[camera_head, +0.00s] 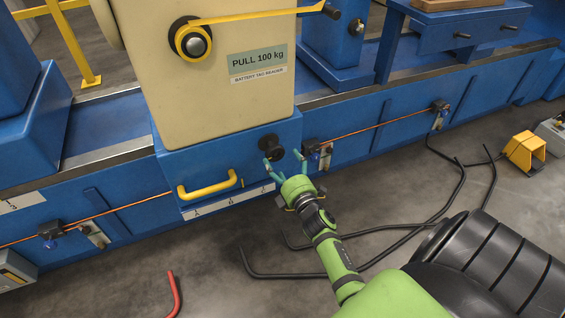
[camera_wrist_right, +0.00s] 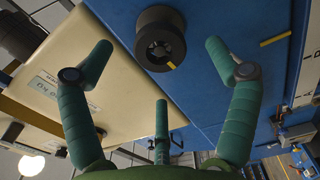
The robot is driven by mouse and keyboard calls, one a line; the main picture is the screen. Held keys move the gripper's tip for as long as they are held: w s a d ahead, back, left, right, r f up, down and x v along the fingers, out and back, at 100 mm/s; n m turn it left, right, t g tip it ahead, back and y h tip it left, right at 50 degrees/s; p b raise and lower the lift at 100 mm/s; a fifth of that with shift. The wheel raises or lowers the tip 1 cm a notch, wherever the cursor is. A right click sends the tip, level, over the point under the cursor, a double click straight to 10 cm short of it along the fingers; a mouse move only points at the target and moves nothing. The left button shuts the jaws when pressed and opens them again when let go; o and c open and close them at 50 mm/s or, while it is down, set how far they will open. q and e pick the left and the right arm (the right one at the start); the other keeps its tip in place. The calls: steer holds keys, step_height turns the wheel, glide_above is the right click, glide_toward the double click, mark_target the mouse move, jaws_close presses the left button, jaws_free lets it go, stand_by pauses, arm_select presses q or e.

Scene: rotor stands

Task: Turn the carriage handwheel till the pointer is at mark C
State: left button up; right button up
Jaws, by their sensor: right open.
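The black carriage handwheel (camera_head: 271,147) sits on the blue front of the carriage, right of the yellow handle. In the right wrist view the handwheel (camera_wrist_right: 160,40) has a yellow mark on its rim, between and beyond my fingertips. My right gripper (camera_head: 284,162) is open just in front of it, its green fingers spread and apparently apart from the wheel. A small yellow pointer (camera_head: 243,183) stands above a white scale strip (camera_head: 228,200); the scale's characters are too small to read surely. The pointer also shows in the wrist view (camera_wrist_right: 275,39). My left gripper is out of view.
The yellow handle (camera_head: 206,190) projects from the carriage left of the handwheel. An orange cable (camera_head: 385,123) runs along the blue bed through black clamps. Black bent rods (camera_head: 300,275) and a red rod (camera_head: 174,290) lie on the floor. A yellow pedal (camera_head: 524,150) stands at right.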

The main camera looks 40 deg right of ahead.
mark_target(276, 155)
steer(key=shift+b+x, duration=0.6)
steer(key=shift+x, duration=1.15)
steer(key=c, duration=1.4)
steer(key=shift+c, duration=0.2)
